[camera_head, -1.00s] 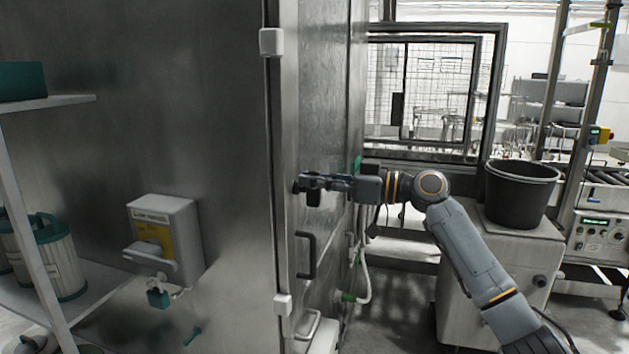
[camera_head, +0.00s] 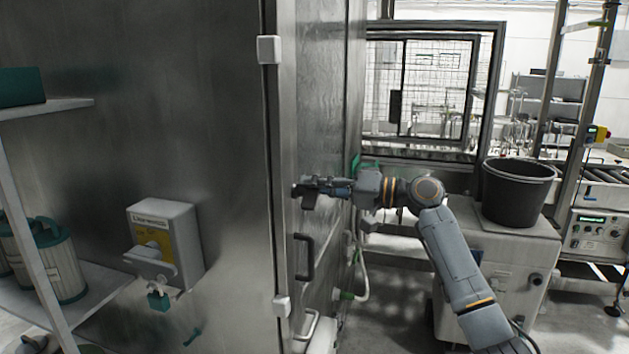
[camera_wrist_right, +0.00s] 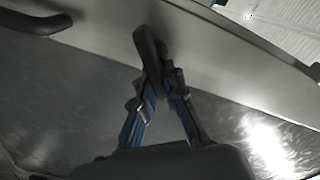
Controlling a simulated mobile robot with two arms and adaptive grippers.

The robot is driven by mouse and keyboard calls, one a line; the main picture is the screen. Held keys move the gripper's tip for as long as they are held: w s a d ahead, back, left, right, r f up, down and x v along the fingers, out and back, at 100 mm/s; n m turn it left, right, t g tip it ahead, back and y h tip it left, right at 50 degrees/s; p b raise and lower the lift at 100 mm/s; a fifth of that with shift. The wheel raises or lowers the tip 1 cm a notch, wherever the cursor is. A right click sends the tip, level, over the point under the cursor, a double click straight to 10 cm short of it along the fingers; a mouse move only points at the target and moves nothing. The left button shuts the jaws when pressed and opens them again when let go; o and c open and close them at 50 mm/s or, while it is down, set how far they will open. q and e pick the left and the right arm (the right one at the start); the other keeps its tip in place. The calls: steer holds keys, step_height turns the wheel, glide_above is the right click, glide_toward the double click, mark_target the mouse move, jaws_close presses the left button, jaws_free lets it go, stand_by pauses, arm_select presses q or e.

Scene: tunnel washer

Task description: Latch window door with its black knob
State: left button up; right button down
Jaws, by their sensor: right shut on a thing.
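The window door (camera_head: 310,125) is a tall metal panel, seen at a steep angle in the head view. My right gripper (camera_head: 300,189) is at its edge, above a black bar handle (camera_head: 304,257). In the right wrist view the fingers of my right gripper (camera_wrist_right: 160,80) are closed on the black knob (camera_wrist_right: 148,48), an elongated dark piece on the metal surface. The fingers hide part of the knob. My left gripper is not in view.
A box with a yellow label (camera_head: 165,240) sticks out from the steel wall at left, beside a shelf (camera_head: 95,290) with canisters. A black bucket (camera_head: 517,192) stands on a cabinet at right. A hose (camera_head: 361,270) hangs behind the door.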

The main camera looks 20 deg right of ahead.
steer(key=m+p, duration=0.1)
steer(key=m, duration=0.1)
steer(key=f+m+p, duration=0.1)
steer(key=m, duration=0.1)
steer(key=shift+w, duration=0.1)
steer(key=shift+f+m+p, duration=0.15)
steer(key=shift+m+p, duration=0.2)
steer(key=shift+m, duration=0.5)
steer(key=shift+f+m+p, duration=0.15)
steer(key=shift+m+p, duration=0.2)
steer(key=shift+m, duration=0.5)
steer(key=shift+f, duration=0.1)
steer(key=c, duration=1.4)
jaws_free()
steer(key=shift+r, duration=0.2)
steer(key=v, duration=1.1)
steer(key=shift+s+d, duration=0.25)
steer(key=shift+d, duration=0.05)
